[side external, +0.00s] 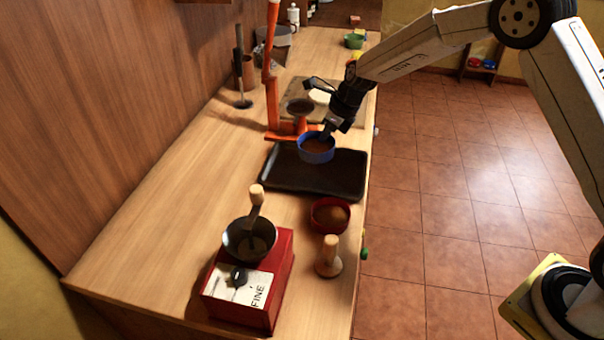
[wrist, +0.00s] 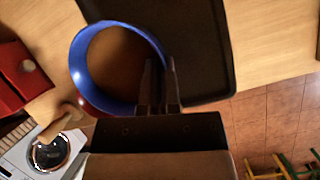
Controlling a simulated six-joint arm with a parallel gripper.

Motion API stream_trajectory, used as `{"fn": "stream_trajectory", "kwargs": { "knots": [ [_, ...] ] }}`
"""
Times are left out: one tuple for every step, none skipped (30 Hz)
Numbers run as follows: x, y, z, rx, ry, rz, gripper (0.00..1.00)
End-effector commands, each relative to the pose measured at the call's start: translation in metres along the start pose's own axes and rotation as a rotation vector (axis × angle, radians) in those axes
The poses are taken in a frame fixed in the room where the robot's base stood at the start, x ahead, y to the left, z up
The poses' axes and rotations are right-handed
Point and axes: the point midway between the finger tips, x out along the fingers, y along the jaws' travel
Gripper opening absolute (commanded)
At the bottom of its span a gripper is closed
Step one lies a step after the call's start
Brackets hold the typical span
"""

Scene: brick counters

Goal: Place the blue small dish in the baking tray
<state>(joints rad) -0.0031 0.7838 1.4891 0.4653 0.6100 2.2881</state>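The blue small dish (side external: 317,155) holds something brown. In the side view it appears over the far edge of the black baking tray (side external: 300,183); whether it touches the tray is hard to tell. My gripper (side external: 328,132) is at the dish's far right rim. In the wrist view the dish (wrist: 78,62) is large and close, and my gripper (wrist: 160,85) has one finger inside and one outside its rim, closed on the wall. The tray (wrist: 205,45) lies behind the dish there, bare where visible.
A red bowl (side external: 318,226) and a wooden-knobbed tamper (side external: 329,262) stand near the tray's front right. A red grinder box (side external: 283,262) is at the front. An orange stand (side external: 271,95) rises just behind the tray. The counter's left side is clear.

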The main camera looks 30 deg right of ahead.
Motion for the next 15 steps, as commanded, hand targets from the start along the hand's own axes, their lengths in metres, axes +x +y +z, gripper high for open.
{"fn": "stream_trajectory", "kwargs": {
  "knots": [
    [0.007,-0.002,0.001,0.0,0.001,0.001,0.0],
    [0.011,-0.003,0.002,0.0,0.002,0.001,0.0],
    [0.016,-0.005,0.003,0.0,0.001,0.001,0.0],
    [0.019,-0.006,0.004,0.0,0.001,0.001,0.0],
    [0.023,-0.008,0.005,0.0,0.001,0.001,0.0],
    [0.027,-0.01,0.007,0.001,0.001,0.001,0.0],
    [0.031,-0.011,0.007,0.001,0.001,0.001,0.0],
    [0.034,-0.012,0.009,0.001,0.0,0.001,0.0],
    [0.038,-0.014,0.009,0.001,0.0,0.001,0.0],
    [0.041,-0.015,0.01,0.001,0.0,0.0,0.0],
    [0.044,-0.016,0.011,0.001,0.0,0.0,0.0],
    [0.047,-0.017,0.012,0.001,0.0,0.0,0.0],
    [0.049,-0.018,0.013,0.001,0.0,0.0,0.0],
    [0.05,-0.019,0.013,0.001,-0.001,0.0,0.0],
    [0.052,-0.02,0.014,0.0,-0.001,0.0,0.0]
  ]
}}
